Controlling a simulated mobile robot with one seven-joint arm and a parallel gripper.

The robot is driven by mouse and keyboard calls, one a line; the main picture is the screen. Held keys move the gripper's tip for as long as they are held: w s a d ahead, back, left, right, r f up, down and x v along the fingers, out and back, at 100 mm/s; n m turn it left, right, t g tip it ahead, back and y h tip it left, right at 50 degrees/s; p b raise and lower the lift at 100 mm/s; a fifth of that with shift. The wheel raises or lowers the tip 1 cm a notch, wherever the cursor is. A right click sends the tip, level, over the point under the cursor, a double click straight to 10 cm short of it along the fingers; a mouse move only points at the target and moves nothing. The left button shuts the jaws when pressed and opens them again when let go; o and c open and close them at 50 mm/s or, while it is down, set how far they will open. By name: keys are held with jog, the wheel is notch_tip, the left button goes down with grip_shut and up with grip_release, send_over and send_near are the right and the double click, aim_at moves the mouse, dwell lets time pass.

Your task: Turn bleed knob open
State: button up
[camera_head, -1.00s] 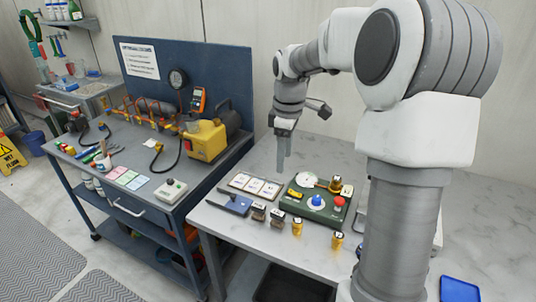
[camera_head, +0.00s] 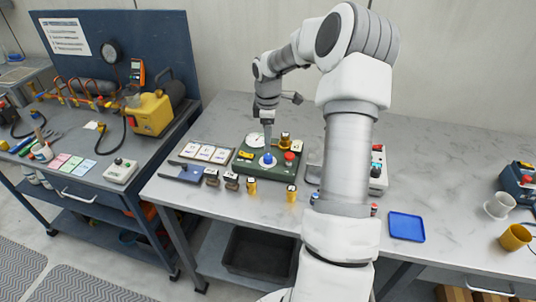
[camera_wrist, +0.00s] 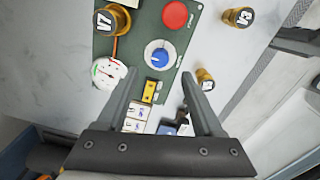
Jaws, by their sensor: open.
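A green panel box (camera_head: 243,166) stands on the marble table. It carries a blue knob (camera_head: 268,159) with a white pointer mark, a red button (camera_head: 289,156), a white dial gauge (camera_head: 254,140) and a brass valve tagged V7 (camera_wrist: 112,20). The blue knob also shows in the wrist view (camera_wrist: 157,54), a little beyond and between the fingertips; its label is too small to read. My gripper (camera_wrist: 156,82) is open and empty, pointing down over the panel; it also shows in the head view (camera_head: 268,138). I see no contact with the knob.
Several brass valves and small blocks stand along the panel's front, including one tagged V3 (camera_wrist: 238,17). A card tray (camera_head: 207,153) lies left. A grey control box (camera_head: 378,170) stands right, partly behind my arm. A blue tray (camera_head: 407,227) lies further right, with bare table around it.

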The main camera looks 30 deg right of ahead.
aim_at(268, 156)
notch_tip(268, 156, down, 7)
jog(key=shift+w, duration=0.1)
dwell(0.3)
grip_shut()
